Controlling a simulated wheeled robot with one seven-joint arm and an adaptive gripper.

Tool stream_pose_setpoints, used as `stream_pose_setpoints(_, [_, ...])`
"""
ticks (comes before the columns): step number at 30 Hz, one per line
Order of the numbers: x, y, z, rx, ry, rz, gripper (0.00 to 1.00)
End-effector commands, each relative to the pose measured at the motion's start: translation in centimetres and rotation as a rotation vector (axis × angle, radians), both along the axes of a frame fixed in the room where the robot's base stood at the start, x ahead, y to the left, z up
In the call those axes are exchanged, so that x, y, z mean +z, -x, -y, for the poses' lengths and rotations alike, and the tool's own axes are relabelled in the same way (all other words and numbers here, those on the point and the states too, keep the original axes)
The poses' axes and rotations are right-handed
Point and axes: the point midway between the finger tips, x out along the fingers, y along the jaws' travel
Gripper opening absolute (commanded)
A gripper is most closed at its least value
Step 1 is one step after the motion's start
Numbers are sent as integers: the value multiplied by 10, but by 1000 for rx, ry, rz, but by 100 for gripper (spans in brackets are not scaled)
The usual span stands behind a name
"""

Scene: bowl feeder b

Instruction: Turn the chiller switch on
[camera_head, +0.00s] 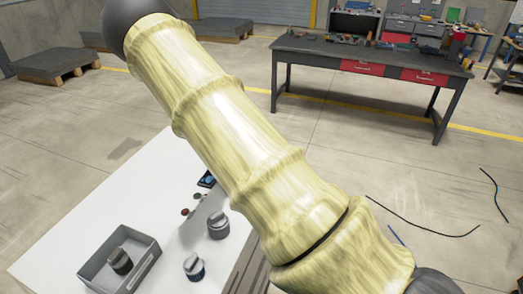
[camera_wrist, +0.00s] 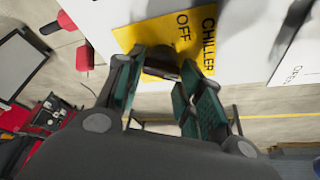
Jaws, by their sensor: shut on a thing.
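In the wrist view a yellow plate (camera_wrist: 126,36) on a white panel reads CHILLER and OFF. The dark chiller switch (camera_wrist: 161,58) sits on this plate, mostly hidden by the fingers. My gripper (camera_wrist: 172,70) has its green-padded fingers on both sides of the switch and is shut on it. Which way the switch points is hard to tell. In the head view my gripper and the chiller plate do not show.
In the wrist view a dark handle (camera_wrist: 294,22) is at the right and a red part (camera_wrist: 84,57) at the left. In the head view a white table (camera_head: 60,240) carries a grey box (camera_head: 92,272) and dark-based knobs (camera_head: 218,227). A workbench (camera_head: 330,52) stands behind; cables (camera_head: 425,226) lie on the floor.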

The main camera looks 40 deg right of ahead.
Motion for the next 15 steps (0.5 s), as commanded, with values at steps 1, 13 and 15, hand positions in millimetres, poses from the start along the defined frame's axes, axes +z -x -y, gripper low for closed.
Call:
stream_pose_setpoints(1, [2, -2, 1, -29, 4, 1, 13])
stream_pose_setpoints(13, [1, -3, 1, -206, 1, 3, 13])
stream_pose_setpoints(15, [1, -3, 1, -217, 2, 3, 13])
